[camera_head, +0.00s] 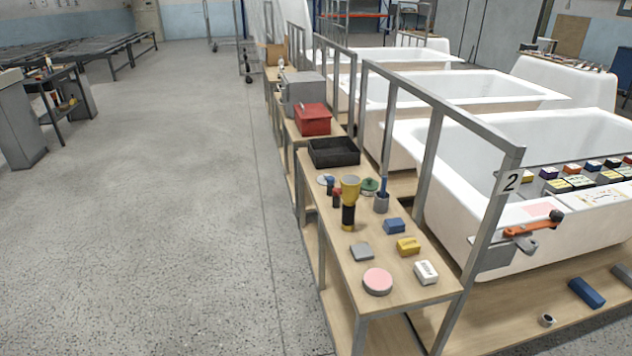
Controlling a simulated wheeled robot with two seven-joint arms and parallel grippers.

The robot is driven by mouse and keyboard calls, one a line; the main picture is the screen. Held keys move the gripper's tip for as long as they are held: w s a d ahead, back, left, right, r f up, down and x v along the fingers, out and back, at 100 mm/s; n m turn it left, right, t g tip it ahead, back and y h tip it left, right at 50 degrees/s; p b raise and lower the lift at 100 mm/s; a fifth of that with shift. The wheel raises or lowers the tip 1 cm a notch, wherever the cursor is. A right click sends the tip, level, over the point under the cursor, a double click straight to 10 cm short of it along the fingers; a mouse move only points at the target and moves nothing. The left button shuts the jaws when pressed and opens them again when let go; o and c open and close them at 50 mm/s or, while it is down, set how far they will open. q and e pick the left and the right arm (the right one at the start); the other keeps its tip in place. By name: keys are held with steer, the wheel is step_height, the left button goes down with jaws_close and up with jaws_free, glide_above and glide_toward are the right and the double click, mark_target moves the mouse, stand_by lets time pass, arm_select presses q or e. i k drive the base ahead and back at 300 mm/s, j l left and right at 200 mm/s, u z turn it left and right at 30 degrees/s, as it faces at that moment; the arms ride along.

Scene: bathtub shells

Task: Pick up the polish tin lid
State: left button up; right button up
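A round tin with a pink top (377,281) sits near the front end of the narrow wooden bench (415,287). I cannot tell whether the pink is a lid or polish in an open tin. A small pale flat disc (325,180) lies farther back on the bench, partly beside a small blue-topped item. A round green-topped piece (369,186) lies behind the yellow-headed torch (349,200). Which of these is the polish tin lid is not clear at this size. Neither of my grippers is in view.
A cup with a blue handle (382,202) and a black tray (334,153) stand behind. A metal frame (480,220) borders the bench's right side. Open floor (170,220) lies left.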

mark_target(322, 180)
steer(key=k+z, duration=0.4)
steer(key=k+l+z, duration=0.15)
steer(key=z, duration=0.3)
steer(key=i+j+z, duration=0.25)
steer(key=i+j, duration=0.15)
steer(key=j, duration=0.25)
steer(key=i+j+z, duration=0.15)
steer(key=j, duration=0.2)
steer(key=i+j+z, duration=0.15)
steer(key=j, duration=0.25)
steer(key=i, duration=0.1)
